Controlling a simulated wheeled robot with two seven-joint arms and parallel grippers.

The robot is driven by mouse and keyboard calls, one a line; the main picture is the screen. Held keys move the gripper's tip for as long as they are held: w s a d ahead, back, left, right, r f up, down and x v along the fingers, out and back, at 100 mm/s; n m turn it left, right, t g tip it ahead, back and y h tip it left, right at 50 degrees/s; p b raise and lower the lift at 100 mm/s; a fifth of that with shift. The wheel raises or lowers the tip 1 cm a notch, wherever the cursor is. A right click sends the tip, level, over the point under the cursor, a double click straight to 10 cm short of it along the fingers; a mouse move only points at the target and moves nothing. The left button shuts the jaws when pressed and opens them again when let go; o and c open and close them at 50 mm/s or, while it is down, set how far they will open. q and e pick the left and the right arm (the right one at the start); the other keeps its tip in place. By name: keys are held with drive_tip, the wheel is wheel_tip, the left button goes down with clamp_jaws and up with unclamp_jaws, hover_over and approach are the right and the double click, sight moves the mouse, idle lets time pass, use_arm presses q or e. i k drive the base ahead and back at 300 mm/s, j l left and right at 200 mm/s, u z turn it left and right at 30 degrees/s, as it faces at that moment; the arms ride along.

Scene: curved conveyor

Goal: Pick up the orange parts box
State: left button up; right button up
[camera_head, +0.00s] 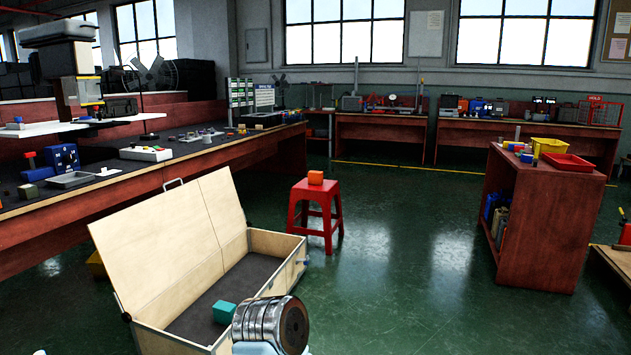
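The orange parts box (315,177) is a small block-shaped box. It sits on top of the red stool (318,193), which stands on the green floor near the middle of the view. Nothing touches or covers the box from this side. A ribbed metal cylinder, which looks like a link of my own arm, shows at the bottom edge, well nearer than the stool. Neither gripper's fingers are in view.
An open wooden chest (281,243) with its lid raised stands before the stool, a teal block (224,312) inside. A long workbench (95,211) runs along the left. A red-brown cabinet (545,215) stands at right. Floor (400,270) right of the stool is clear.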

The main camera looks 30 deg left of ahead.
sight(314, 177)
drive_tip(key=u, duration=0.4)
drive_tip(key=i, duration=2.55)
drive_tip(key=i+u, duration=0.15)
drive_tip(key=i, duration=0.75)
drive_tip(key=i+l, duration=0.2)
drive_tip(key=i, duration=0.65)
drive_tip(key=i+j+u, duration=0.2)
drive_tip(key=i+u, duration=0.25)
drive_tip(key=i, duration=0.35)
drive_tip(key=i+l+u, duration=0.1)
drive_tip(key=i+u, duration=0.35)
drive_tip(key=i, duration=0.35)
